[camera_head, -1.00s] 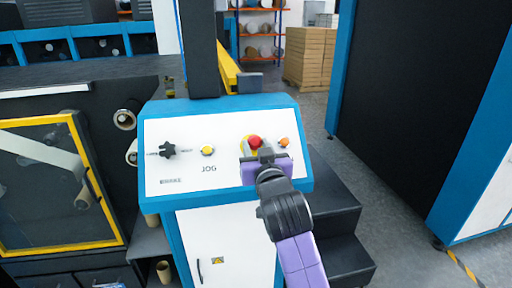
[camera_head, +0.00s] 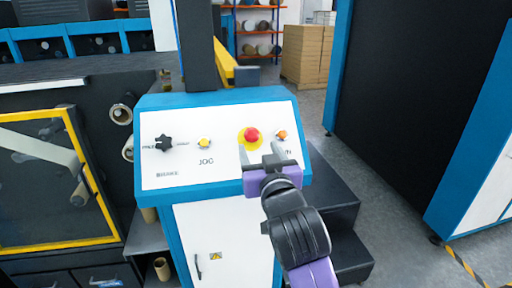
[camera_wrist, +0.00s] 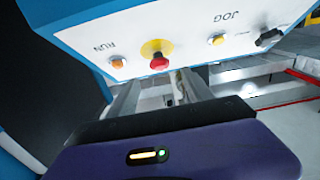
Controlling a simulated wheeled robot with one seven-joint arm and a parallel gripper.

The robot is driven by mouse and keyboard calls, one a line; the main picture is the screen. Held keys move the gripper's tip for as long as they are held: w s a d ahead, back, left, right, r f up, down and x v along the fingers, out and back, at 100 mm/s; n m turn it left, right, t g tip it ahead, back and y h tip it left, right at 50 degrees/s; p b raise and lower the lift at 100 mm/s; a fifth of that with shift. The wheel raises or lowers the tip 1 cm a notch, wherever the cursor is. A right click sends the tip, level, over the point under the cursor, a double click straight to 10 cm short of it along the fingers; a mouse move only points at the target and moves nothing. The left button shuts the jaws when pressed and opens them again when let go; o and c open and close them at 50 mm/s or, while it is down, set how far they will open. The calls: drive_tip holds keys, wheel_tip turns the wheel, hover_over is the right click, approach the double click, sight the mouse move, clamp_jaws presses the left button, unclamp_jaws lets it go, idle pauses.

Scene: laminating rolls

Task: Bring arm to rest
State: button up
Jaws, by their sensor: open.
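My gripper (camera_head: 262,158) is open and empty in the head view, just in front of the lower right part of the control panel (camera_head: 180,122). Its fingers point toward the panel, below the red emergency button (camera_head: 251,134) on its yellow base. In the wrist view the two fingers of my gripper (camera_wrist: 158,92) are spread apart, and the red button (camera_wrist: 159,62) shows beyond them, upside down. The fingers look apart from the button. My purple and black arm reaches up from the bottom of the head view.
The panel also carries a black brake knob (camera_head: 164,143), a yellow jog button (camera_head: 204,143) and an orange run button (camera_head: 282,135). Black steps (camera_head: 335,205) stand right of the console. A tall dark cabinet (camera_head: 400,120) stands farther right. Grey floor (camera_head: 400,235) lies between them.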

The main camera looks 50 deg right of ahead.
drive_tip(key=shift+s+a, duration=0.4)
drive_tip(key=shift+s, duration=0.15)
drive_tip(key=a+r+n+t+y, duration=0.2)
drive_tip(key=a+r+n+t, duration=0.1)
drive_tip(key=a+t, duration=0.15)
drive_tip(key=s+a+f+n+y, duration=0.4)
drive_tip(key=s+a+f+y, duration=0.1)
drive_tip(key=s+a+f, duration=0.3)
drive_tip(key=s+a+f+g+y, duration=0.1)
drive_tip(key=s+a+f+g, duration=0.1)
drive_tip(key=s+f, duration=0.6)
drive_tip(key=s+a+f+g+y, duration=0.2)
drive_tip(key=s+a+f, duration=0.3)
drive_tip(key=s, duration=1.1)
wheel_tip(320, 180, down, 3)
drive_tip(key=shift+s+f+g, duration=0.15)
drive_tip(key=shift+f+g, duration=0.05)
drive_tip(key=shift+g, duration=0.15)
